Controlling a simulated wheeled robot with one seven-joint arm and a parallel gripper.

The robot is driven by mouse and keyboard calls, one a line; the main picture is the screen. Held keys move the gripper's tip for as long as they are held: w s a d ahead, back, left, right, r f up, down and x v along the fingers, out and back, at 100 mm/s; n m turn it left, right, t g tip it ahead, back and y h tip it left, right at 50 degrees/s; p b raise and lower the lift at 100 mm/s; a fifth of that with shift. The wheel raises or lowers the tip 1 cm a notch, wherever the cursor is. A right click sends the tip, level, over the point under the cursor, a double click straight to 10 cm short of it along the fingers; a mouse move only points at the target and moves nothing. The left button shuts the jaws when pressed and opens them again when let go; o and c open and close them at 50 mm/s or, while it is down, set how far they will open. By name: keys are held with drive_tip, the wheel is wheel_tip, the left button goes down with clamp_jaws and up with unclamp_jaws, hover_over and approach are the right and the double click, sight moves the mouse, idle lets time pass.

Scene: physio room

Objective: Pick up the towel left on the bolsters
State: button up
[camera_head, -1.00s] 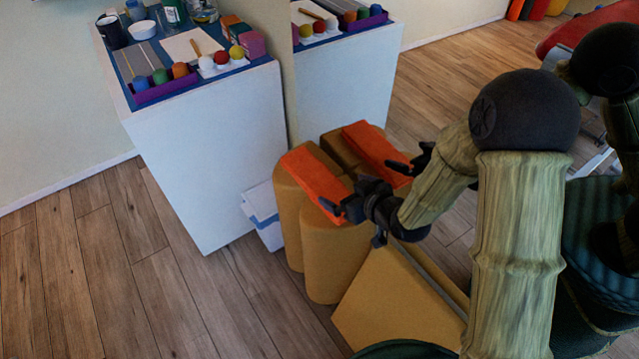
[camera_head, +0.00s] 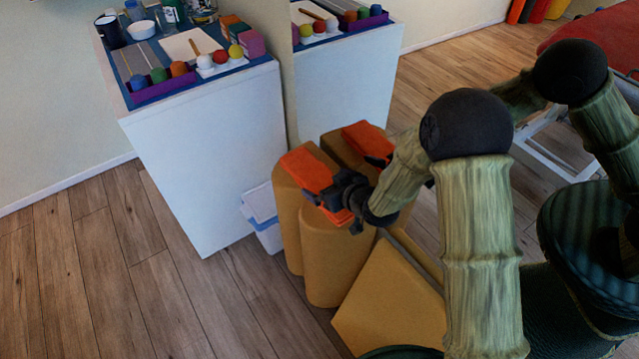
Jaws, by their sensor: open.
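An orange towel (camera_head: 303,168) lies draped over the top of upright tan bolsters (camera_head: 332,262), close to a mirror. My gripper (camera_head: 337,207) is at the towel's near right end, with its dark fingers apart. Some orange cloth shows between and below the fingers. I cannot tell whether they touch it. The gripper hides part of the towel. The second orange patch and bolster tops just to the right look like the mirror's reflection, as does the second arm at the upper right.
A white cabinet (camera_head: 205,160) with paints, cups and coloured balls on top stands left of the bolsters. A white and blue box (camera_head: 264,218) sits on the floor between them. A yellow wedge (camera_head: 388,305) lies in front. Wooden floor (camera_head: 120,290) is clear at the lower left.

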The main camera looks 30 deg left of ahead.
sight(322, 182)
drive_tip(key=x, duration=0.3)
drive_tip(key=shift+f, duration=0.1)
idle(0.3)
drive_tip(key=c, duration=0.9)
wheel_tip(322, 182, up, 10)
drive_tip(key=p, duration=0.2)
drive_tip(key=shift+p, duration=0.3)
